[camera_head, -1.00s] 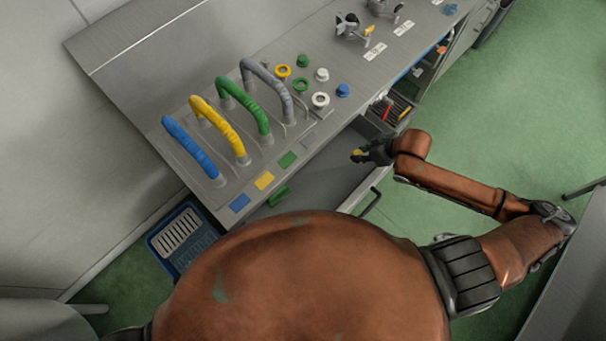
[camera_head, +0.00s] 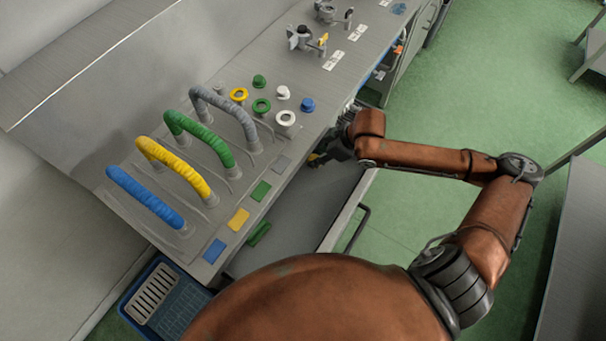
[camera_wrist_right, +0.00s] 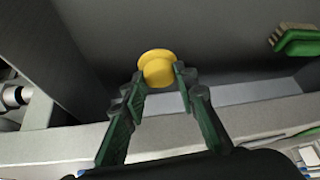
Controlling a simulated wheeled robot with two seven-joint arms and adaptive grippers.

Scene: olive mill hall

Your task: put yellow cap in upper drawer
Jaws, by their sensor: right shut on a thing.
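The yellow cap (camera_wrist_right: 157,68) is a round, flanged piece between the green-sided fingers of my right gripper (camera_wrist_right: 160,80), which is shut on it. In the head view my right gripper (camera_head: 326,156) is over the open upper drawer (camera_head: 310,205), near its far end, with the cap (camera_head: 313,159) just showing at the fingertips. In the wrist view the grey drawer interior lies behind the cap; I cannot tell how far below it is. My left gripper is not in view.
A green brush (camera_head: 259,233) lies in the drawer, also seen in the wrist view (camera_wrist_right: 298,42). The worktop beside it carries coloured handles (camera_head: 175,168) and several caps and rings (camera_head: 262,105). A drawer handle (camera_head: 355,230) sticks out front. A blue tray (camera_head: 165,297) stands lower left.

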